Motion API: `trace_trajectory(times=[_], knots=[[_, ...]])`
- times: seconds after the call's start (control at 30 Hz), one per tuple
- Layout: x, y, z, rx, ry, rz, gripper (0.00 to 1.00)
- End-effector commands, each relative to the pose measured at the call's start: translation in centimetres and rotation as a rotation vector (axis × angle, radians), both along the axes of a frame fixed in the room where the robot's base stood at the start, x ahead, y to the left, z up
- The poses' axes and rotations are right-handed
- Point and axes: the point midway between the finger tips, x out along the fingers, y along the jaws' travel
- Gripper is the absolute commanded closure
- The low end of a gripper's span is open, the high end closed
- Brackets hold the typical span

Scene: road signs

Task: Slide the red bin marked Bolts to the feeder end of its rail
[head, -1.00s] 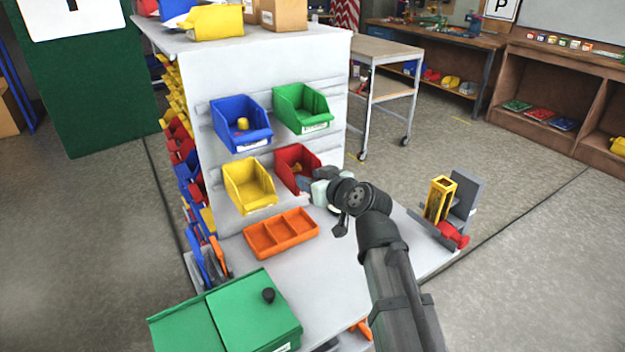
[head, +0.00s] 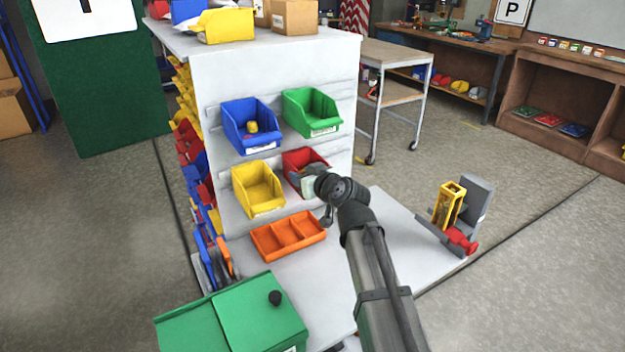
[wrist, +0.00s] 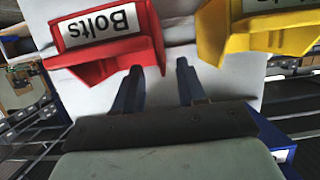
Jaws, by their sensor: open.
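The red bin (head: 301,158) hangs on the lower rail of the white panel, right of the yellow bin (head: 257,190). My gripper covers its lower front in the head view. In the wrist view, which is upside down, the red bin (wrist: 107,63) shows its Bolts label at upper left, and the yellow bin (wrist: 250,38) is at upper right. My gripper (wrist: 160,68) is open and empty. One fingertip is close to the red bin's edge and the other lies in the gap toward the yellow bin. I cannot tell if either touches.
A blue bin (head: 250,126) and a green bin (head: 312,113) hang above. An orange tray (head: 288,236) and a green lidded box (head: 248,318) sit below on the white tabletop. A grey and yellow fixture (head: 463,215) with a red part stands at the right. The tabletop's middle is clear.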

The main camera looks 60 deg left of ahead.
Motion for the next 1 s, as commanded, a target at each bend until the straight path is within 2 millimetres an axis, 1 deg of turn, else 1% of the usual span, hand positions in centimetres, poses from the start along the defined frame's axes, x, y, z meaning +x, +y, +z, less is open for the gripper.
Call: trace_trajectory(times=[0.03,0.1,0.23,0.4,0.53,0.83,0.87,1.0], knots=[[0.1,1.1,-0.2,-0.001,0.000,0.001,0.60],[0.1,2.1,-0.5,-0.001,0.000,0.001,0.60],[0.1,3.5,-1.0,0.000,0.000,0.000,0.60],[0.1,4.7,-1.4,-0.001,0.000,0.000,0.60],[0.0,5.1,-1.6,-0.001,0.000,0.000,0.60],[0.0,5.1,-1.6,0.000,0.000,0.000,0.60],[0.0,5.1,-1.6,0.000,0.000,0.000,0.61],[0.0,5.1,-1.6,0.000,0.000,0.000,0.74]])
